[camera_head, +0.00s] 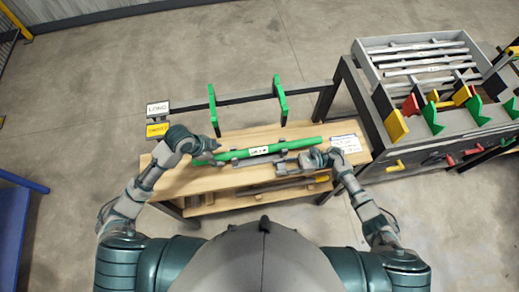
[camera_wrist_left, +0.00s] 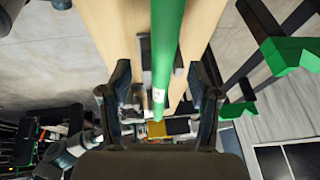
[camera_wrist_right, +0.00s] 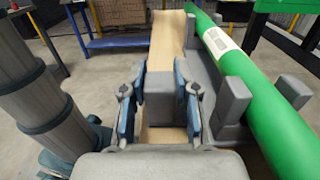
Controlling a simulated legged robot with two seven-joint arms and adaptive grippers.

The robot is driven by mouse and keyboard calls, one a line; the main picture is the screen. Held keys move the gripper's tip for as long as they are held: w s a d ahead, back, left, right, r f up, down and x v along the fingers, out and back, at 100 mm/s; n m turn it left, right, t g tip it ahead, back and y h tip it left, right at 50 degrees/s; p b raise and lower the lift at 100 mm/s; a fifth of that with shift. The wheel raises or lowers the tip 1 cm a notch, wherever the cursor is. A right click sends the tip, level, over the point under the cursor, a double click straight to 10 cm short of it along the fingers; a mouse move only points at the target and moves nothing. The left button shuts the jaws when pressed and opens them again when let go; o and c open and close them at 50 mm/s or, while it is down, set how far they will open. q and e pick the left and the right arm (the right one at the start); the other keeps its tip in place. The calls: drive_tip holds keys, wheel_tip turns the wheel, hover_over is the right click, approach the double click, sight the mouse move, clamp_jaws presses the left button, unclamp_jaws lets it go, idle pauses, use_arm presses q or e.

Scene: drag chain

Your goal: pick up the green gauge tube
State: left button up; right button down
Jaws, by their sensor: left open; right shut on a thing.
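The green gauge tube (camera_head: 290,146), with a white label at its middle, lies across grey supports on the wooden bench. My left gripper (camera_head: 205,155) is at the tube's left end. In the left wrist view, its open fingers (camera_wrist_left: 162,105) stand on either side of the tube (camera_wrist_left: 168,40), with gaps visible. My right gripper (camera_head: 308,160) is near the tube's right part, on its near side. In the right wrist view, its fingers (camera_wrist_right: 158,105) are closed about a grey block (camera_wrist_right: 160,82) of the fixture. The tube (camera_wrist_right: 255,95) runs beside it, outside those fingers.
A grey rack (camera_head: 420,65) with bars and coloured tabs stands at the right. A white card (camera_head: 346,143) lies at the bench's right end.

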sight(224, 155)
use_arm(q)
drive_tip(key=x, duration=0.5)
drive_tip(key=shift+w+f, duration=0.2)
drive_tip(key=shift+w, duration=0.05)
drive_tip(key=shift+c, duration=0.3)
drive_tip(key=shift+r, duration=0.1)
clamp_jaws()
